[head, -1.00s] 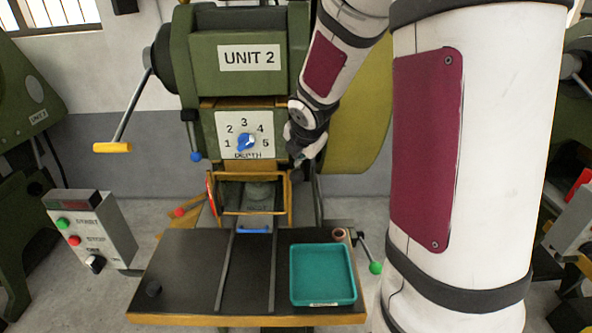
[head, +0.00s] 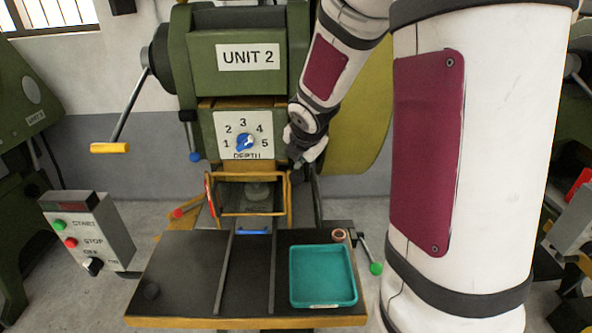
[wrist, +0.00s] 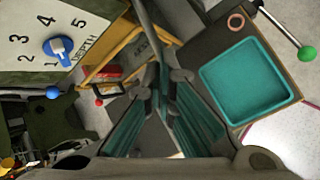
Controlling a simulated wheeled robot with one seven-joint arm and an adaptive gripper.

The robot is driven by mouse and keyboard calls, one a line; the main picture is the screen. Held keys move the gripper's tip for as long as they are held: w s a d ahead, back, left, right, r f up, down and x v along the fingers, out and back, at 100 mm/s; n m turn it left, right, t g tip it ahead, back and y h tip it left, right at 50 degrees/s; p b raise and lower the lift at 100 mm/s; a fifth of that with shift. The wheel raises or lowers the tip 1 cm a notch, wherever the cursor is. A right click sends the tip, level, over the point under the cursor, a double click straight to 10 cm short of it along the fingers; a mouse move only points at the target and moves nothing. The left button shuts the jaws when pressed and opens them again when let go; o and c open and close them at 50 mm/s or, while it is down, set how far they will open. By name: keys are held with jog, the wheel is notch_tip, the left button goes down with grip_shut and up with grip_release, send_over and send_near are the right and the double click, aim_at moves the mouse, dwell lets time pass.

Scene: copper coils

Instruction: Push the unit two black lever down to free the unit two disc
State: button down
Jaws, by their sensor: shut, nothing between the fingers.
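The unit two machine (head: 248,58) is green, with a white depth panel and a blue dial (head: 245,142). My gripper (head: 298,163) is at the right of the panel, by the upper right corner of the orange guard frame (head: 289,200). In the wrist view my gripper (wrist: 163,82) points past the guard frame (wrist: 122,52) and its fingers are shut with nothing held. I cannot make out a black lever on the machine; my gripper and arm hide part of its right side. A grey round piece (head: 258,191) sits inside the guard; I cannot tell if it is the disc.
Levers with a blue knob (head: 195,157), red knob (head: 177,213) and green knob (head: 376,268) stick out. A control box (head: 85,230) stands left.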

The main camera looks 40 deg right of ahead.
aim_at(300, 172)
jog(key=shift+s+a+f+b, duration=0.1)
jog(key=shift+s+f+b, duration=0.05)
jog(key=shift+f+b, duration=0.8)
jog(key=shift+s+a+f+b, duration=0.1)
jog(key=shift+f+b, duration=0.75)
jog(key=shift+f, duration=0.2)
dwell(2.4)
dwell(0.6)
jog(key=shift+w+d+r+p, duration=0.15)
jog(key=shift+r+p, duration=1.2)
jog(key=shift+p, duration=0.1)
jog(key=shift+w+d+r+p, duration=0.1)
jog(key=shift+w+r+p, duration=0.05)
jog(key=shift+r+p, duration=1.2)
notch_tip(300, 172, up, 3)
jog(key=p, duration=0.3)
jog(key=shift+w+d+f, duration=0.1)
jog(key=shift+f, duration=0.1)
jog(key=r+p, duration=0.2)
jog(key=shift+w+d+r+p, duration=0.1)
jog(key=shift+w+r+p, duration=0.1)
jog(key=shift+p, duration=0.2)
jog(key=shift+f, duration=0.1)
